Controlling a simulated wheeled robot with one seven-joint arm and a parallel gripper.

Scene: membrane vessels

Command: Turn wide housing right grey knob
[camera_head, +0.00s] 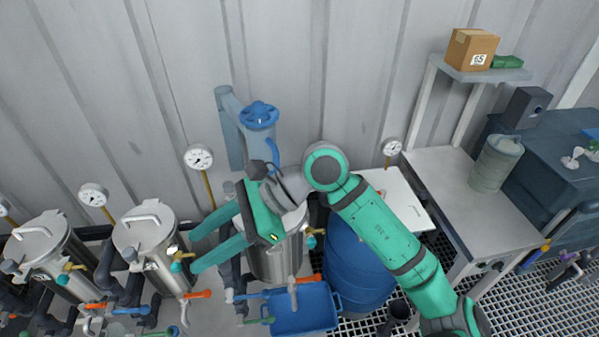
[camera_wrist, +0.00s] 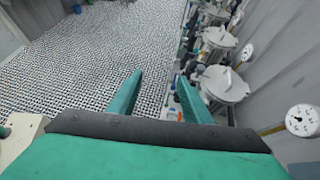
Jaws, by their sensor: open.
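The wide steel housing (camera_head: 274,262) stands in the middle of the head view, its top largely covered by my gripper and wrist. Its right grey knob cannot be made out there. A brass valve with a teal knob (camera_head: 311,242) shows at the housing's right side. My gripper (camera_head: 196,248) is open and empty, above the housing, with its fingers pointing left towards the smaller vessels. In the wrist view the two green fingers (camera_wrist: 160,78) are apart with nothing between them. That view shows vessel lids (camera_wrist: 222,84) beyond the right finger, and not clearly the wide housing.
Two smaller steel vessels (camera_head: 150,250) with gauges (camera_head: 199,158) stand left. A blue filter column (camera_head: 258,130) rises behind my gripper. A blue barrel (camera_head: 352,270) and blue bin (camera_head: 303,312) are close below my arm. A white bench (camera_head: 460,200) stands right. Open grating floor (camera_wrist: 100,60) shows in the wrist view.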

